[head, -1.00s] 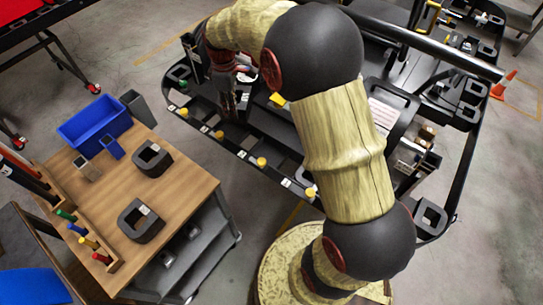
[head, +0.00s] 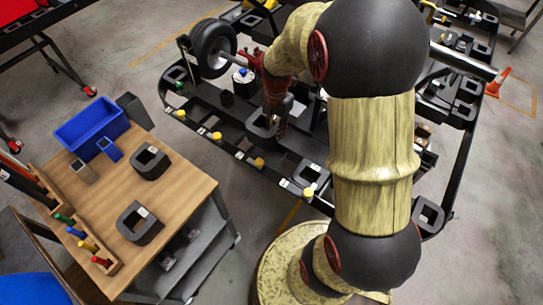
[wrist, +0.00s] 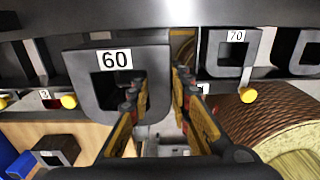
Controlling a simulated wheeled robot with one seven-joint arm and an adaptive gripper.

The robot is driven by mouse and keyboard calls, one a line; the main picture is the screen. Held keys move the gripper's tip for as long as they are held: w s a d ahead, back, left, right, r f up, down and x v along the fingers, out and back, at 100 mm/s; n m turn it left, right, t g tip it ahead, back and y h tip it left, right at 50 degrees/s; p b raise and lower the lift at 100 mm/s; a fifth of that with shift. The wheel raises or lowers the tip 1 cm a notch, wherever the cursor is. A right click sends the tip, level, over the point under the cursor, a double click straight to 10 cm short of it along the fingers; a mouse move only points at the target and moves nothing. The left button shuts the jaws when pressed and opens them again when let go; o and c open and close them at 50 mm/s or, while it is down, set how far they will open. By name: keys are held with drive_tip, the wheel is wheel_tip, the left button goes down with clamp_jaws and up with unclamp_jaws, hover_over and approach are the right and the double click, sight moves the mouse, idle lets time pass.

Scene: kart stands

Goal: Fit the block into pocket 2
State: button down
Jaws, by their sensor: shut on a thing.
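My gripper (head: 277,122) is over the kart's front rail, shut on one wall of a dark, square, ring-shaped block (head: 259,132). In the wrist view the block (wrist: 84,84) carries the label 60. One finger of my gripper (wrist: 161,95) is inside its opening and the other is outside its right wall. The block's underside is hidden, so I cannot tell if it touches the rail. The row of pockets on the front rail (head: 226,147) has small white number tags and yellow knobs. I cannot surely read which tag is 2.
A similar block marked 70 (wrist: 230,62) is right of the held one. Two more dark blocks (head: 151,162) (head: 127,228) lie on the wooden cart top (head: 185,190), near a blue bin (head: 92,124). A wheel (head: 212,48) stands at the kart's far left.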

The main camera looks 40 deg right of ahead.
wheel_tip(320, 180, down, 15)
drive_tip(key=b, duration=0.3)
drive_tip(key=shift+r, duration=0.15)
drive_tip(key=c, duration=1.6)
unclamp_jaws()
drive_tip(key=shift+c, duration=0.2)
